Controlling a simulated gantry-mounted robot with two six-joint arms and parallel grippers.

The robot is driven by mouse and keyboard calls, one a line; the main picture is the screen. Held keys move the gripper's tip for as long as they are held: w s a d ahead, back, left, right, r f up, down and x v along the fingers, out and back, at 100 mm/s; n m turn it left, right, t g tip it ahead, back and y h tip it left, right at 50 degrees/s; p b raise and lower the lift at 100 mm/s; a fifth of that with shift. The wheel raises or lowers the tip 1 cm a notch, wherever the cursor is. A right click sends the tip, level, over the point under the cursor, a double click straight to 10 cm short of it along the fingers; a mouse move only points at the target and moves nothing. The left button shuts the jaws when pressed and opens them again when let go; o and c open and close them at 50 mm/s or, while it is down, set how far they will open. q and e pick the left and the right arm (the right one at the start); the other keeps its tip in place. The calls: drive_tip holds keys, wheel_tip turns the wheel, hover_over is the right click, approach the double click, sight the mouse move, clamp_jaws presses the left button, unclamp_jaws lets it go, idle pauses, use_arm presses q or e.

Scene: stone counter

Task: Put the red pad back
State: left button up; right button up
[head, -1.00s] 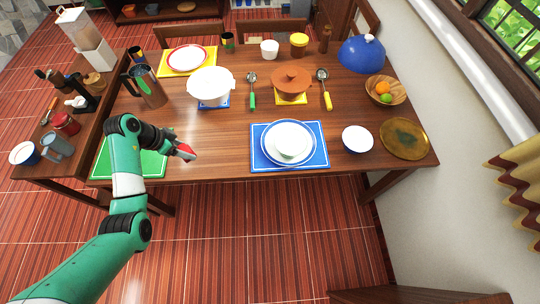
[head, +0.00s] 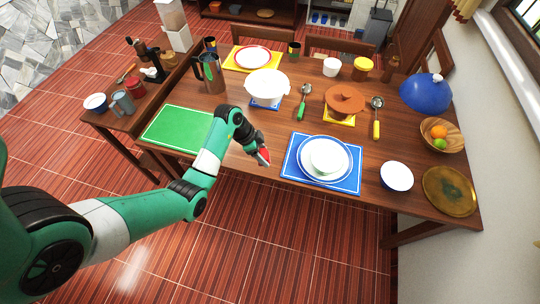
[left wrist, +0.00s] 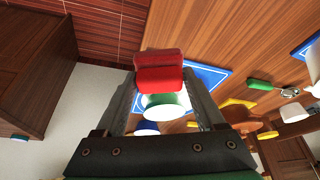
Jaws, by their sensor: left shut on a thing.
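The red pad (left wrist: 160,72) is a small thick red piece held between the two fingertips of my left gripper (left wrist: 160,80) in the left wrist view. In the head view, the red pad (head: 264,155) shows at the tip of my left gripper (head: 261,150), above the front part of the table, just left of the blue placemat (head: 293,165). The gripper is shut on the pad, and its fingers partly cover it in the head view. My right gripper is in neither view now.
A green placemat (head: 178,129) lies empty at the front left. Plates and a white bowl (head: 328,157) stand on the blue placemat. A white pot (head: 267,84) sits on a blue pad (head: 265,104), an orange pot (head: 344,99) on a yellow pad (head: 339,117). Ladles lie beside them.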

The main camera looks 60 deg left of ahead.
use_arm(q)
drive_tip(key=w+a+f+b, duration=0.1)
drive_tip(key=f+b, duration=0.1)
drive_tip(key=w+a+f+b, duration=0.1)
drive_tip(key=w+a+f, duration=0.1)
drive_tip(key=w+a+f+b, duration=0.1)
drive_tip(key=a+f+b, duration=0.1)
drive_tip(key=shift+w+a+f+b, duration=0.15)
drive_tip(key=shift+w+f+b, duration=0.15)
drive_tip(key=shift+f+b, duration=0.1)
drive_tip(key=shift+w+a+f, duration=0.15)
drive_tip(key=shift+w+a, duration=0.15)
drive_tip(key=shift+w+a+f+b, duration=0.1)
drive_tip(key=shift+f+b, duration=0.25)
drive_tip(key=shift+b, duration=0.2)
wheel_tip(320, 180, down, 3)
drive_tip(key=shift+r+b, duration=0.1)
drive_tip(key=shift+b, duration=1.05)
